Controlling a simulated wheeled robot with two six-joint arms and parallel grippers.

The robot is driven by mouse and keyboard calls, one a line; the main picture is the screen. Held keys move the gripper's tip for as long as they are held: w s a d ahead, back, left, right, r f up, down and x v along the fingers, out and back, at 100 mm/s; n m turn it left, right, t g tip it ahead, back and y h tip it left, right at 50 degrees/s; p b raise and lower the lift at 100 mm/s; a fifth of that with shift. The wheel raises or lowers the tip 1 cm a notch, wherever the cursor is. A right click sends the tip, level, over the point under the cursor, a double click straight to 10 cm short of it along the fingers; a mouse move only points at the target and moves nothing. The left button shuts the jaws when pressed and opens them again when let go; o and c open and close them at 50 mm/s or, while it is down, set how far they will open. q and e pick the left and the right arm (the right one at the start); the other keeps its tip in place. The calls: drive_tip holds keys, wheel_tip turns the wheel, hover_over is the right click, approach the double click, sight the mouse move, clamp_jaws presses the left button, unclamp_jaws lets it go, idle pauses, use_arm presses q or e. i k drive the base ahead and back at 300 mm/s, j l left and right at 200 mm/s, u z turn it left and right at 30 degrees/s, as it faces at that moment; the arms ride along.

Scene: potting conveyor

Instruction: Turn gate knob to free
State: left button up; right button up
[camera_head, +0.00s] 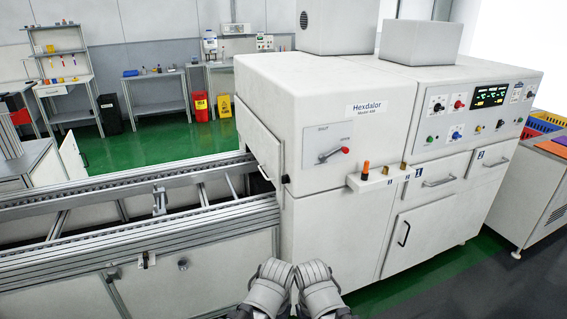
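A white machine marked Hexdalor (366,108) stands in the middle. On its front is a pale panel (318,138) with small lettering that is hard to read. A lever-like knob (329,156) with a red ball end is on this panel, its arm slanting up to the right. I cannot tell which setting it marks. My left gripper (272,270) and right gripper (313,268) are side by side at the bottom, below the panel and well apart from it. Their fingers are not clear enough to show whether they are open.
A small ledge (378,180) with an orange-topped peg and brass-coloured pegs juts out right of the panel. A conveyor (100,215) enters the machine from the left. A control panel (472,108) is at right. Dark floor (440,290) is clear at lower right.

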sight(285, 178)
drive_tip(key=i+j+z, duration=0.2)
drive_tip(key=i+j, duration=0.3)
drive_tip(key=i+j+z, duration=0.15)
drive_tip(key=i+j, duration=0.25)
drive_tip(key=j, duration=0.25)
